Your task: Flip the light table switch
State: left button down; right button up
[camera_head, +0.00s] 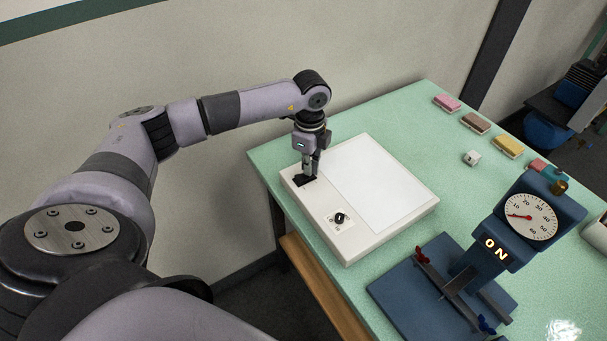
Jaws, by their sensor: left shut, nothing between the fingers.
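The light table (388,226) is a white box with a pale rectangular panel (375,182), lying on the green table. A black knob-like switch (340,217) on a small light plate sits on its near left strip. My left gripper (306,179) is over the far left end of that strip, pointing down, its fingers shut with nothing between them. Its tips are at or just above a dark patch there; I cannot tell whether they touch it. The gripper is apart from the black knob. My right gripper is not in view.
A blue device (515,235) with a round dial and a lit "ON" sign stands at the right front on a blue base. Green tabletop (415,118) is clear behind the light table.

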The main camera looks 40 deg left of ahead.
pick_arm(q)
jog(key=shift+r+p, duration=2.55)
jog(key=shift+r, duration=0.95)
